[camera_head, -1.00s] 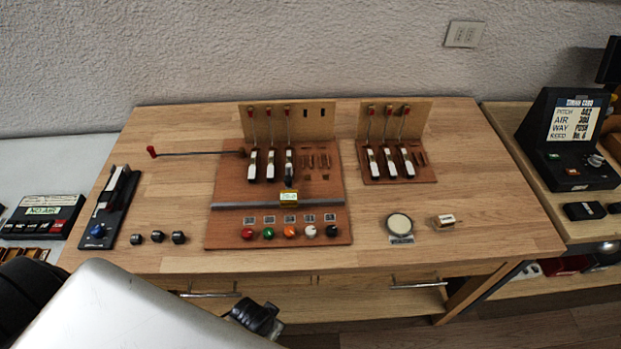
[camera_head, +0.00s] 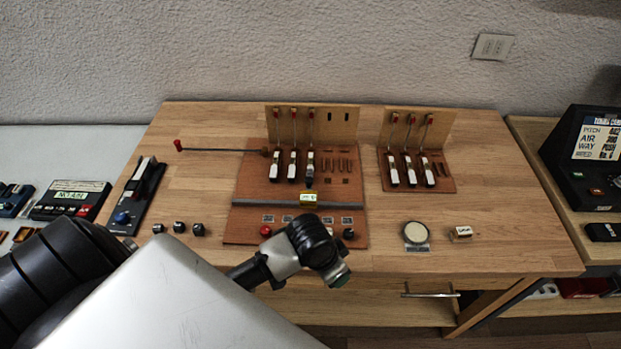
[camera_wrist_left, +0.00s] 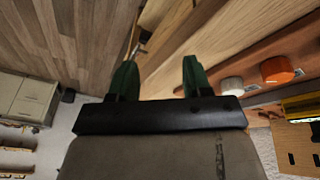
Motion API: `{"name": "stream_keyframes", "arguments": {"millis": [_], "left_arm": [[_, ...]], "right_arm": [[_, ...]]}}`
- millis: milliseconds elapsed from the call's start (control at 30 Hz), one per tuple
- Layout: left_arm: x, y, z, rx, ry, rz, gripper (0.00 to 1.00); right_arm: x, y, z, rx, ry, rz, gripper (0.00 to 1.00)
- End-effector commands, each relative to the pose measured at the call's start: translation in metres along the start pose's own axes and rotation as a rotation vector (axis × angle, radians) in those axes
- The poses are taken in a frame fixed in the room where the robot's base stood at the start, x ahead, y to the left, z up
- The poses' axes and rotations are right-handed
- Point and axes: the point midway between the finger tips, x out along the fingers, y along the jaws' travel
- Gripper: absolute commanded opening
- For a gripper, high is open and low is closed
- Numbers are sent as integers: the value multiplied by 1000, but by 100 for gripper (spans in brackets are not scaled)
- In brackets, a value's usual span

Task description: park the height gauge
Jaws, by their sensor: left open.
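A small yellow block with a pale label (camera_head: 309,199) sits at the grey rail (camera_head: 345,206) of the brown action board (camera_head: 240,228); it looks like the height gauge, though its marking is too small to read. In the head view my left gripper (camera_head: 339,276) is over the board's front edge, in front of and below the yellow block and apart from it. The left wrist view shows its two green fingers (camera_wrist_left: 160,77) spread with nothing between them. My right gripper is not in view.
A round white pad (camera_head: 417,232) and a small brass-ended block (camera_head: 461,233) lie to the right. Three dark knobs (camera_head: 179,227) and a black-based stand (camera_head: 145,200) are on the left. A second hammer board (camera_head: 440,183) stands back right. A red-tipped rod (camera_head: 220,149) sticks out left.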

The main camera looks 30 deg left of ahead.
Motion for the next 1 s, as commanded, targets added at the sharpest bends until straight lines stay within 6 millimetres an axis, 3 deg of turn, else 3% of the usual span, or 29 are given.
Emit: {"name": "stream_keyframes", "arguments": {"millis": [133, 267, 400, 600, 800, 1000], "left_arm": [[-8, -23, -36, 56, -40, -1, 49], [-26, -58, -66, 73, -114, -21, 49], [-60, -111, -93, 26, -197, -69, 49], [-118, -177, -114, -107, -275, -118, 49], [-143, -200, -118, -175, -297, -125, 49], [-123, -202, -111, -178, -301, -123, 49]], "right_arm": [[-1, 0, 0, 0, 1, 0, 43], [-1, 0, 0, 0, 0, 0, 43], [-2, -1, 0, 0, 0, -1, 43], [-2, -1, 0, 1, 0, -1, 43], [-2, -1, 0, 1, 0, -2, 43], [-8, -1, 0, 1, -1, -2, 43]]}}
